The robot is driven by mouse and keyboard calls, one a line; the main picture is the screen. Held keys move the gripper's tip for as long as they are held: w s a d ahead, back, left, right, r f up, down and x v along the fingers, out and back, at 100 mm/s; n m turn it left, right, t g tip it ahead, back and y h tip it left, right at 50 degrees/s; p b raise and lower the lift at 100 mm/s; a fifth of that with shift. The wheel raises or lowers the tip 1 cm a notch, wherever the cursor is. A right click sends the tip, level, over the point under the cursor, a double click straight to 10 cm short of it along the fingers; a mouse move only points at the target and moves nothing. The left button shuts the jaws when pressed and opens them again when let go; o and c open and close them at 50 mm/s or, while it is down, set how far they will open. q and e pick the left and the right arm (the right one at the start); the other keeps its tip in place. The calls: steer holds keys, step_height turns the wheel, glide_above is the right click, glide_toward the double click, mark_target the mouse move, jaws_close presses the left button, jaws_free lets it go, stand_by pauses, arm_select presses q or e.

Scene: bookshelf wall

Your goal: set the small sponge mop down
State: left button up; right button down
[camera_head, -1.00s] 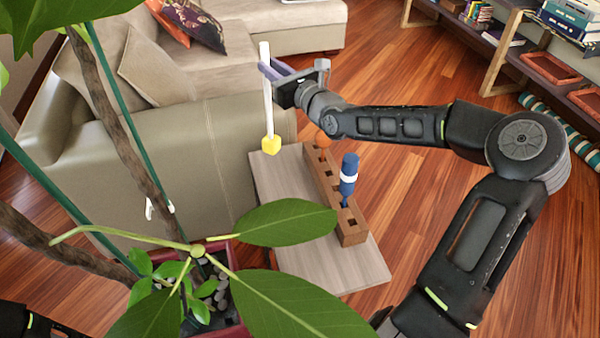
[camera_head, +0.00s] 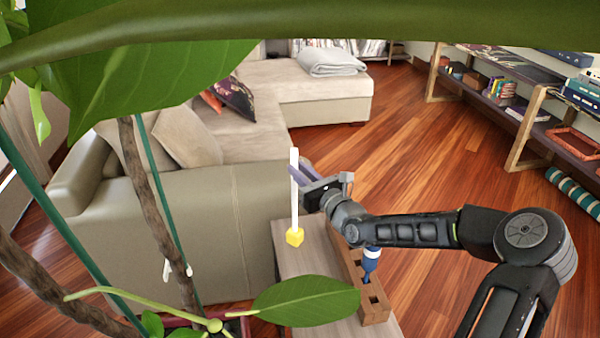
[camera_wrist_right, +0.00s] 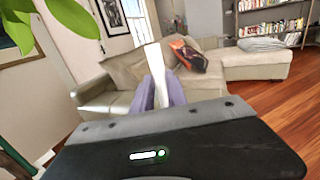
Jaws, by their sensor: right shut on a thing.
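The small sponge mop (camera_head: 294,190) has a thin white handle and a yellow sponge head (camera_head: 295,237). It hangs upright, sponge down. My right gripper (camera_head: 296,174) is shut on the handle, around its upper half. In the head view the sponge overlaps the far left part of a pale wood tabletop (camera_head: 297,262); the gap beneath it is hard to judge. In the right wrist view the white handle (camera_wrist_right: 154,72) stands between the purple fingers (camera_wrist_right: 160,95). My left gripper is not in view.
A brown wooden block with square holes (camera_head: 376,312) stands on the tabletop, with a blue and white tool (camera_head: 370,263) in it. Plant leaves (camera_head: 306,300) cover the tabletop's near left part. A beige sofa (camera_head: 205,240) stands behind. My right forearm hides the block's far end.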

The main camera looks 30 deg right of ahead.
steer(key=shift+f, duration=0.1)
steer(key=c, duration=1.3)
jaws_free()
steer(key=shift+s, duration=0.1)
steer(key=s, duration=0.4)
steer(key=s+d+p, duration=0.1)
steer(key=s, duration=0.6)
steer(key=shift+s+d+f, duration=0.15)
steer(key=shift+s+d, duration=0.1)
steer(key=shift+s, duration=0.15)
